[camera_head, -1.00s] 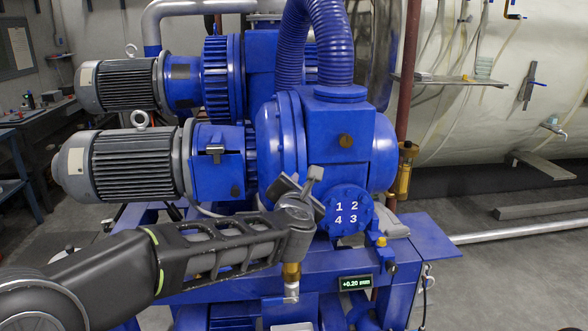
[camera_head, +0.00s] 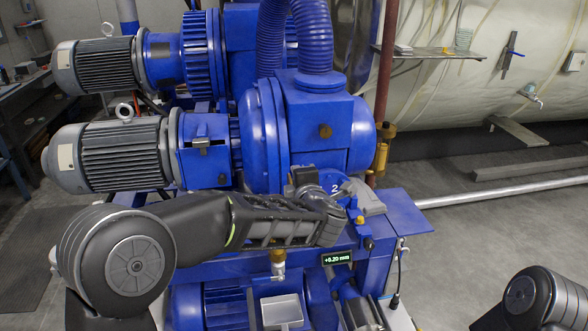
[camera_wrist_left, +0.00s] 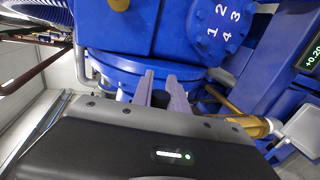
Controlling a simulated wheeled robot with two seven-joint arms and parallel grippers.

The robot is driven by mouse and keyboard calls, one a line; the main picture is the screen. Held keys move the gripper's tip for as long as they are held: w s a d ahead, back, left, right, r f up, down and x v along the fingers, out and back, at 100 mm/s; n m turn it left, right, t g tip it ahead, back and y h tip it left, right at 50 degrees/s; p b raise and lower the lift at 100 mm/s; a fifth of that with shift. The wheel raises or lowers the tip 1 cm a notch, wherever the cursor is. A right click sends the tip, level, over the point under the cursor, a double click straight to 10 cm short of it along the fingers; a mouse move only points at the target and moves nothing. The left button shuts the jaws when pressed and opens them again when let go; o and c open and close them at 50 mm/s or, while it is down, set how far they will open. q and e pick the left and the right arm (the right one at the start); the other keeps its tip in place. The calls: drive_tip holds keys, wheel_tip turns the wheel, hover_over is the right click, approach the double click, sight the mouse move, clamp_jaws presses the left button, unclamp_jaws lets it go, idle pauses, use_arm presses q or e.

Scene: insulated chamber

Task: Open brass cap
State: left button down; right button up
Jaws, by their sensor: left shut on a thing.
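A brass cap (camera_head: 324,131) sits on the front of the blue pump housing (camera_head: 335,105). Its lower part also shows at the top edge of the left wrist view (camera_wrist_left: 119,4). My left gripper (camera_wrist_left: 160,77) is shut on a small dark thing between its two pale fingers; I cannot tell what it is. The gripper is below the brass cap and apart from it, in front of the pump's lower part. In the head view my wrist hides the fingertips and most of the round numbered cover (camera_head: 333,180). The numbers show clearly in the left wrist view (camera_wrist_left: 226,25). My right gripper is out of view.
A small display (camera_head: 336,258) and a grey tool-like object (camera_head: 365,197) are on the blue frame. A brass fitting (camera_head: 380,155) is on the red pipe. Grey motors (camera_head: 108,155) stand at left.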

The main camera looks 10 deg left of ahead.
use_arm(q)
drive_tip(key=shift+d+f+m, duration=0.1)
drive_tip(key=shift+d+m, duration=0.05)
drive_tip(key=shift+m, duration=0.15)
drive_tip(key=c, duration=1.3)
unclamp_jaws()
drive_tip(key=b+v, duration=0.2)
drive_tip(key=v, duration=0.5)
drive_tip(key=shift+s+d, duration=0.2)
drive_tip(key=shift+s, duration=0.1)
